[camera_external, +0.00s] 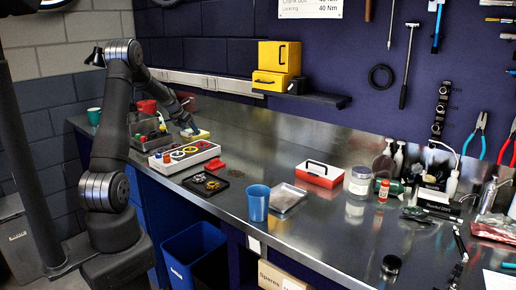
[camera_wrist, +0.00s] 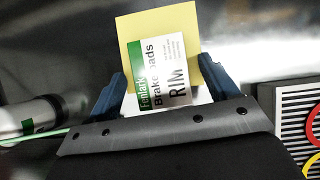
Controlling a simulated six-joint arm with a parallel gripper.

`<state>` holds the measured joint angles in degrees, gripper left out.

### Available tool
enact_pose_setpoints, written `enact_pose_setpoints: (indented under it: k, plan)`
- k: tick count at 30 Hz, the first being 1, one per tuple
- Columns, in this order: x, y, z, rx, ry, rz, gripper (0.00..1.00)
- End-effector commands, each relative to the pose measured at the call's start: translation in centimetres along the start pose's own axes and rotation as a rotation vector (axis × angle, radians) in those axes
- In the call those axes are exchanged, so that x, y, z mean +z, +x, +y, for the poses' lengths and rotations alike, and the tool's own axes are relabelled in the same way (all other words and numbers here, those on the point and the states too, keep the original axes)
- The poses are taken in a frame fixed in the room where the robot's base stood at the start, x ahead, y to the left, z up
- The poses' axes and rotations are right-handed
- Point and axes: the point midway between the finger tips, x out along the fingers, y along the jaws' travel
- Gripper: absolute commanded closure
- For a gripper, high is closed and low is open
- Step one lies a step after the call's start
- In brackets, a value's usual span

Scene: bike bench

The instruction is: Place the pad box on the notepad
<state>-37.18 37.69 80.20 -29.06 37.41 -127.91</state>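The pad box (camera_wrist: 160,75), white and green with "Brake pads RIM" print, lies over the yellow notepad (camera_wrist: 130,30) in the wrist view. Yellow shows beyond the box and along its sides. My gripper (camera_wrist: 163,82) has its two blue fingers spread, one on each side of the box. Yellow shows between the right finger and the box, so the fingers look apart from it. Their lower parts are hidden by the gripper body. In the external view the notepad (camera_external: 200,135) lies at the bench's far left, under my gripper (camera_external: 191,128); the box is too small to make out there.
A white tray with coloured rings (camera_external: 184,157) stands just in front of the notepad. A grey tool case (camera_external: 150,140) and a red cup (camera_external: 147,107) are to the left. A black tray (camera_external: 205,184) and a blue cup (camera_external: 258,203) stand nearer. Bench behind is clear.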

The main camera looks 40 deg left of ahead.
Motion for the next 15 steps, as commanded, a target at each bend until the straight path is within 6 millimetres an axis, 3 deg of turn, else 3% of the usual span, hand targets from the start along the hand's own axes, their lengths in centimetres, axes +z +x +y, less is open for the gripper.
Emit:
enact_pose_setpoints:
  k: [8,15]
  plan:
    - [0.2,-1.1,0.0,0.001,0.000,-0.002,0.21]
    - [0.2,-5.6,0.1,0.003,0.000,-0.003,0.21]
